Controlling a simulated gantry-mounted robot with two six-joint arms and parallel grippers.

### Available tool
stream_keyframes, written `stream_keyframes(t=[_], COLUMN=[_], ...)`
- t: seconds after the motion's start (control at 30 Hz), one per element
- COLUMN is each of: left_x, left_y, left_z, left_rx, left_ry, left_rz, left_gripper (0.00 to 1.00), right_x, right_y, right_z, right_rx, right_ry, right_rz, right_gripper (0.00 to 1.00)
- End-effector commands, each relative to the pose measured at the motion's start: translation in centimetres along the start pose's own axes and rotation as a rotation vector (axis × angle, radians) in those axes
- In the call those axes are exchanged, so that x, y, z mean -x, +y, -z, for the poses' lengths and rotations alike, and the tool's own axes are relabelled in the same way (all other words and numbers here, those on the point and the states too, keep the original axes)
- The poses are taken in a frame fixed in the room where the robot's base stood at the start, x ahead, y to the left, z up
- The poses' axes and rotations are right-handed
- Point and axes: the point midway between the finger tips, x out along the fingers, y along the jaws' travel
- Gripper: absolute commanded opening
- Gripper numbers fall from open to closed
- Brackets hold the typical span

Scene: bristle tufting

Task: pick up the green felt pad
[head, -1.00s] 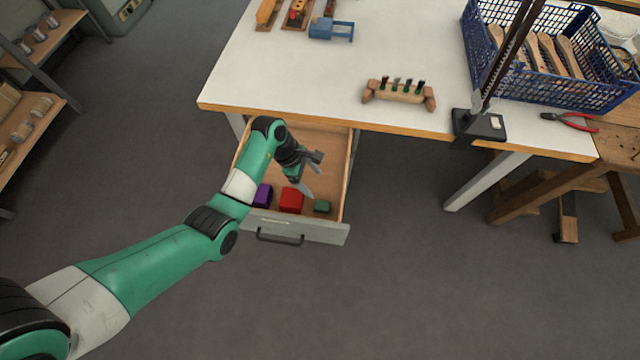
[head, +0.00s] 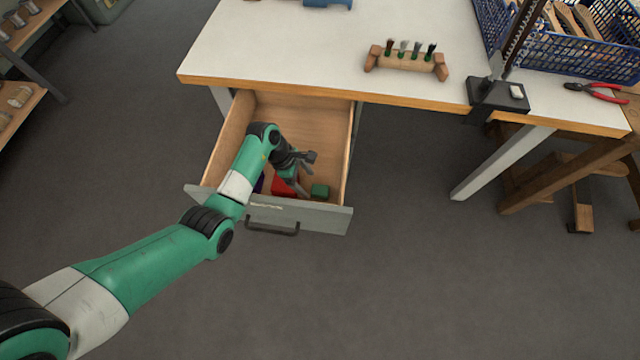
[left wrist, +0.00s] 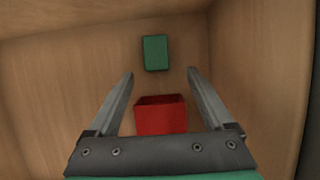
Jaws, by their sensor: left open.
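The green felt pad (head: 320,191) is a small green block on the floor of the open drawer, near its front right corner. In the left wrist view the green felt pad (left wrist: 155,52) lies beyond my fingertips, roughly centred. My right gripper is not in view.
The drawer (head: 330,219) stands pulled out under the white workbench (head: 290,45), with wooden side walls around the pad. A purple block (head: 259,184) is mostly hidden behind my left arm. A wooden brush holder (head: 405,62) and a black stand (head: 498,95) are on the bench.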

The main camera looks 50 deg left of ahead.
Motion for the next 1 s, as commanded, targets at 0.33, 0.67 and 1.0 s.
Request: stream_keyframes(t=[0.33,0.67,1.0], left_x=[-5.1,-5.0,-5.0], left_y=[0.4,0.4,0.4], left_z=[-0.2,-0.4,-0.4], left_rx=[-0.001,0.000,0.000], left_ry=[0.000,0.000,0.000], left_rz=[0.002,0.001,0.001], left_gripper=[0.85,0.72,0.11], right_x=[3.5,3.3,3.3], right_y=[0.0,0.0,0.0], right_z=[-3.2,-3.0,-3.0], right_rx=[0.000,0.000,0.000], right_ry=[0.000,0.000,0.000], right_rz=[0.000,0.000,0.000], right_gripper=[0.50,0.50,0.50])
